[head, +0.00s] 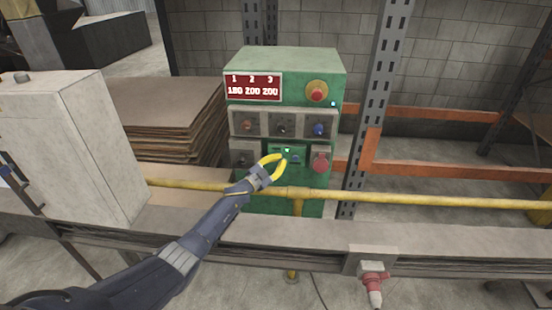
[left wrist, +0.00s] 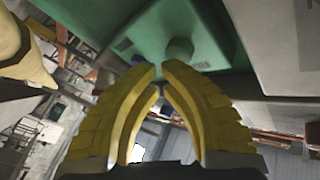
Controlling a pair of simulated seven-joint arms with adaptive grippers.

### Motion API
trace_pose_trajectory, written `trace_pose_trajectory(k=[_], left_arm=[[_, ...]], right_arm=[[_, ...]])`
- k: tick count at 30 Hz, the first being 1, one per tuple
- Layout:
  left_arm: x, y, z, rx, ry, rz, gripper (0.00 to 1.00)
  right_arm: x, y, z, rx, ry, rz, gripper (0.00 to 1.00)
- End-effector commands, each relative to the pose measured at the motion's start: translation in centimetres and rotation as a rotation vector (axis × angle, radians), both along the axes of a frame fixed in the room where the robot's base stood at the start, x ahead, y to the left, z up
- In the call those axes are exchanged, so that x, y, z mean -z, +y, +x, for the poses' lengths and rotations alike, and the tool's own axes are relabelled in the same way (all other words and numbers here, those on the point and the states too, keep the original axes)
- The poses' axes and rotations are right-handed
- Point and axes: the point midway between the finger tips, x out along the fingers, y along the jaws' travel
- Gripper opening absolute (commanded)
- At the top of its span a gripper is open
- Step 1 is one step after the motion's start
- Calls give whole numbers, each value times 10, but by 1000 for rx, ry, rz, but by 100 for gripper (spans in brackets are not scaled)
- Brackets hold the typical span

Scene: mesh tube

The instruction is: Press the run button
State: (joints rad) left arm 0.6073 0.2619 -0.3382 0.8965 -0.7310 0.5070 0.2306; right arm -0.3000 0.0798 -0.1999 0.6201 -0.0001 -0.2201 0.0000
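A green control box (head: 290,60) stands behind the yellow rail in the head view. A small bright green-lit button (head: 287,150) shows on its lower green panel; I cannot read a label there. My left gripper (head: 284,159) has curved yellow fingers and is at this panel, just below the lit button. Contact cannot be told. In the left wrist view the fingertips (left wrist: 160,68) nearly meet, with nothing held between them. A round greenish button (left wrist: 180,50) sits on the green panel just beyond the tips. My right gripper is in neither view.
A red mushroom button (head: 317,91) on yellow, several knobs and a red knob (head: 320,162) share the box. A yellow pipe rail (head: 400,198) runs in front. A grey cabinet (head: 75,150) stands left, stacked brown sheets (head: 165,110) behind.

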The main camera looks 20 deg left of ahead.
Motion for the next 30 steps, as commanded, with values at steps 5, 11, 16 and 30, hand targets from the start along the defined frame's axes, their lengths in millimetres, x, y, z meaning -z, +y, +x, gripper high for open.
trace_pose_trajectory(k=[5,11,16,30], left_arm=[[0,0,0,0,0,0,0],[1,-1,-5,0,0,2,0],[1,-3,-19,1,0,2,0],[1,-10,-54,0,1,2,0]], right_arm=[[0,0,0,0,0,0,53],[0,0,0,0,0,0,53],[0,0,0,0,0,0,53],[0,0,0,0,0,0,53]])
